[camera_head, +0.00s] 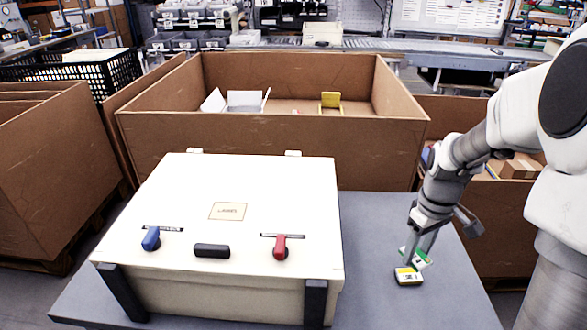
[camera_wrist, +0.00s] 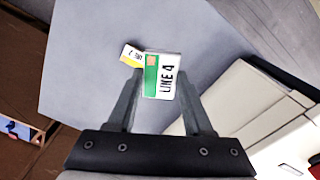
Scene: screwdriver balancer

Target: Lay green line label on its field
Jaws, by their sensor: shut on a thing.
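The green line label (camera_wrist: 161,77), a small white block with a green band and "LINE 4" print, is between the fingertips of my gripper (camera_wrist: 162,80) in the wrist view. My gripper is shut on it. In the head view the green label (camera_head: 417,258) is partly covered by my gripper (camera_head: 420,250), low over the right part of the grey table. A yellow label (camera_head: 408,277) lies just in front of it; it also shows in the wrist view (camera_wrist: 131,55). A tan printed rectangle (camera_head: 228,211) is on the white case lid; I cannot tell whether it is the field.
The white case (camera_head: 200,235) fills the left of the grey table (camera_head: 390,215), with a blue knob (camera_head: 151,239), a black handle (camera_head: 212,251) and a red knob (camera_head: 280,247). A large cardboard box (camera_head: 270,135) stands behind. Table between case and gripper is clear.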

